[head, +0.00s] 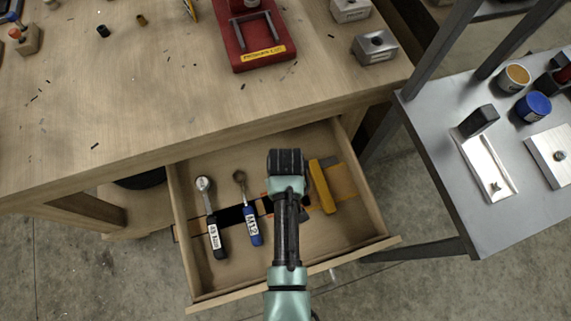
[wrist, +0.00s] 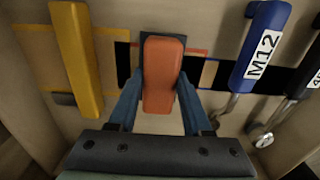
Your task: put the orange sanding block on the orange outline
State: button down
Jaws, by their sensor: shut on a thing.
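The orange sanding block (wrist: 163,75), with a dark part at its far end, is between the two blue fingers of my gripper (wrist: 160,92) in the wrist view. My gripper is shut on it. The block is over the orange outline (wrist: 198,51), whose edges show at both sides of it; the middle is hidden. I cannot tell whether the block touches the drawer floor. In the head view my gripper (head: 287,172) is over the middle of the open drawer (head: 310,262), and my arm hides the block.
A yellow bar (head: 322,187) lies to the right of my gripper in the head view. A blue M12 wrench (head: 252,226) and a black-handled wrench (head: 215,235) lie to its left. The bench (head: 150,90) is behind; a metal cart (head: 450,160) stands at the right.

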jog(key=shift+f, duration=0.1)
jog(key=shift+c, duration=1.7)
grip_release()
